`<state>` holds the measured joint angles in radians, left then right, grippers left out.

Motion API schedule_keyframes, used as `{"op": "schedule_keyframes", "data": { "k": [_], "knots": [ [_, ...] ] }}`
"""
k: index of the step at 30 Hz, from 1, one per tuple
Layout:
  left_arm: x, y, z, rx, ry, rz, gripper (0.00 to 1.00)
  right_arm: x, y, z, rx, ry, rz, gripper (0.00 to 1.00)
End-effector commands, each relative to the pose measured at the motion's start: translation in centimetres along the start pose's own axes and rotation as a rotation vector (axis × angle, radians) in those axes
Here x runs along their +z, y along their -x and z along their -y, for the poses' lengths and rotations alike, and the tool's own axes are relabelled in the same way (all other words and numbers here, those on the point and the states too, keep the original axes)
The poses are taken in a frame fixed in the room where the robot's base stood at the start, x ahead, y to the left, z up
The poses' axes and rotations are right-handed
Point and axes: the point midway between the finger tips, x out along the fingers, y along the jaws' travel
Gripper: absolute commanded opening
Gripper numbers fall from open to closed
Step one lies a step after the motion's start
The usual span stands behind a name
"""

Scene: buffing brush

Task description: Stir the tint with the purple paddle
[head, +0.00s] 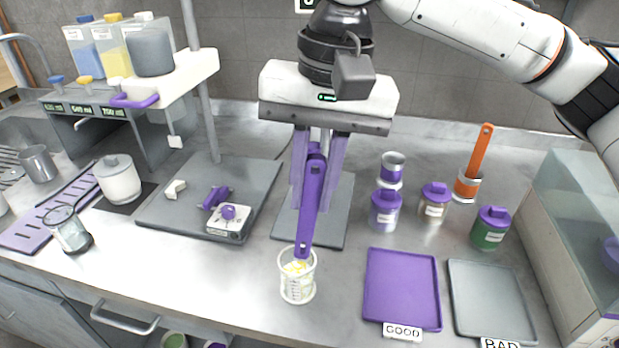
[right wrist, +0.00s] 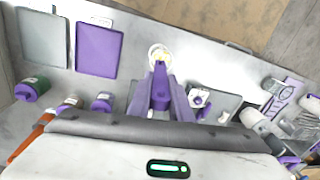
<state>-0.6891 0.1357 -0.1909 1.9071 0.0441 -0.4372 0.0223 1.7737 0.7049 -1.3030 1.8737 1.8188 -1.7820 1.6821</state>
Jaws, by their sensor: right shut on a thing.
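My right gripper (head: 315,190) points down at the middle of the bench and is shut on the purple paddle (head: 309,218). The paddle hangs slightly tilted, its lower end at the mouth of a clear beaker (head: 298,288) with pale yellowish-white contents. I cannot tell how deep the end reaches, or whether it touches the contents. In the right wrist view, the paddle (right wrist: 160,85) extends from between the fingers toward the beaker (right wrist: 158,50). My left gripper is not in view.
A purple GOOD tray (head: 402,290) and a grey BAD tray (head: 490,300) lie to the right. Purple-lidded jars (head: 385,212) and a cup with an orange paddle (head: 478,155) stand behind them. A dispenser stand (head: 205,90) and small scale (head: 229,222) are left.

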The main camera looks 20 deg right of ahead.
Motion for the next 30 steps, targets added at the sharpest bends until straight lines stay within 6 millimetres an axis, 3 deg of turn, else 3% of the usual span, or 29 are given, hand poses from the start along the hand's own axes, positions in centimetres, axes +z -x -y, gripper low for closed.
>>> {"op": "schedule_keyframes", "data": {
  "k": [7,30],
  "knots": [
    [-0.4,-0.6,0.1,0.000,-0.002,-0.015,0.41,0.0,-2.1,0.0,0.001,0.000,0.001,0.00],
    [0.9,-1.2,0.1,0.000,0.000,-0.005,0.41,0.0,-7.5,0.0,0.000,0.000,0.002,0.00]
  ]
}}
